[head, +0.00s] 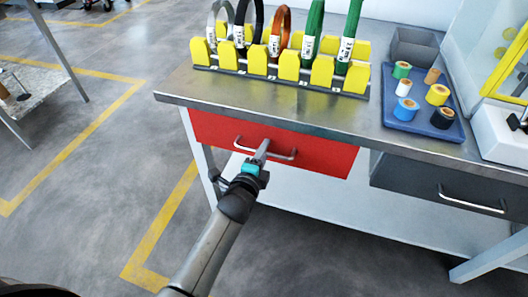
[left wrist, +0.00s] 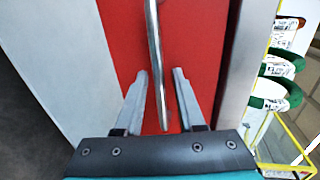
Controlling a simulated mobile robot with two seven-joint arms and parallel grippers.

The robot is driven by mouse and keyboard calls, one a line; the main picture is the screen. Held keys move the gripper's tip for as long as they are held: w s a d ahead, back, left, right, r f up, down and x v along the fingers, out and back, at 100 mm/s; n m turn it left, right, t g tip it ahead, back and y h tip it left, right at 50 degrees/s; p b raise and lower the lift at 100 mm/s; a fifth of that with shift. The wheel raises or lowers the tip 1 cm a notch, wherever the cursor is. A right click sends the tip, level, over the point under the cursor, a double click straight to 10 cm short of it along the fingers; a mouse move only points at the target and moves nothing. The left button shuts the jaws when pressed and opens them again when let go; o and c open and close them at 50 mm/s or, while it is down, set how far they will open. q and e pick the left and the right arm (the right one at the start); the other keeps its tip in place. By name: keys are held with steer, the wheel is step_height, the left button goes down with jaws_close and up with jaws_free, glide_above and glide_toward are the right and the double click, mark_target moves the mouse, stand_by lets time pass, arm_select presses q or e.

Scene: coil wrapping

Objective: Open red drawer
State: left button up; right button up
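The red drawer (head: 320,155) sits under the left part of the metal workbench, and its front looks flush with the bench. Its silver bar handle (head: 285,156) runs across the front. My left gripper (head: 262,147) is at the handle. In the left wrist view the handle (left wrist: 155,50) passes between the two fingers of my left gripper (left wrist: 161,75), which stand apart with gaps beside the bar. The red front (left wrist: 195,40) lies just beyond the fingertips. My right gripper is not in view.
A yellow rack (head: 288,68) holding several coils stands on the bench (head: 210,88). A blue tray (head: 400,118) with tape rolls lies to its right. A grey drawer (head: 420,184) sits right of the red one. The floor (head: 70,205) in front is clear.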

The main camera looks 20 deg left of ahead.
arm_select(q)
jaws_close()
stand_by(1.2)
